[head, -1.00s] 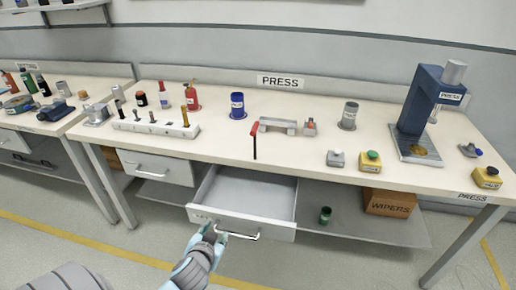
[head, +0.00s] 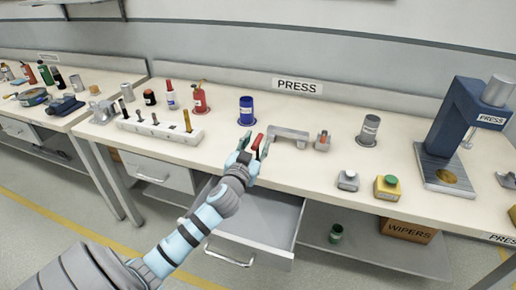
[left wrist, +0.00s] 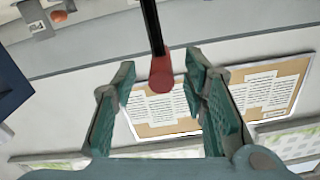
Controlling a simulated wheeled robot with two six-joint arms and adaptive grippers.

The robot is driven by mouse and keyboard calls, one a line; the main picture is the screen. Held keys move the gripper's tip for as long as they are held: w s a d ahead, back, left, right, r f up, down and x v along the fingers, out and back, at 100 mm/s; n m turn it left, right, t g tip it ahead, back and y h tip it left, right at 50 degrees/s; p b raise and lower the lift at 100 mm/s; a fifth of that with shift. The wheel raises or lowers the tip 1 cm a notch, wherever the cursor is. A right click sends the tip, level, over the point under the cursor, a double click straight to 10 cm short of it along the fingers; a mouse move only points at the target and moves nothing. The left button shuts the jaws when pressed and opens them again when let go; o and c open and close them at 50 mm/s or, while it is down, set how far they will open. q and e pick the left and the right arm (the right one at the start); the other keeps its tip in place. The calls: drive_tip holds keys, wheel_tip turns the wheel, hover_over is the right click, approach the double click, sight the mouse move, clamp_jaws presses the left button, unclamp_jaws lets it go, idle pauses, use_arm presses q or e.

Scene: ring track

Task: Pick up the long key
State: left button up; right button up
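A thin black rod with a red end (left wrist: 161,82) shows in the left wrist view. I cannot tell whether it is the long key. In the head view its red part (head: 257,142) stands at the front of the bench, by a grey bracket (head: 288,135). My left gripper (head: 253,147) is open around the red end, with a finger on either side and gaps visible in the left wrist view. A white rack (head: 160,131) with several upright pieces, one orange-brown (head: 187,121), stands to the left. My right gripper is not in view.
An open drawer (head: 233,254) juts out below my left arm. A blue can (head: 246,111), a grey can (head: 369,130), a yellow box with a green button (head: 387,188) and a blue press (head: 448,135) stand on the bench.

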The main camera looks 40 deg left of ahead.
sight(260, 134)
use_arm(q)
drive_tip(key=x, duration=0.5)
drive_tip(key=shift+w+a+f, duration=0.1)
drive_tip(key=shift+a+f, duration=0.05)
drive_tip(key=shift+f, duration=0.2)
clamp_jaws()
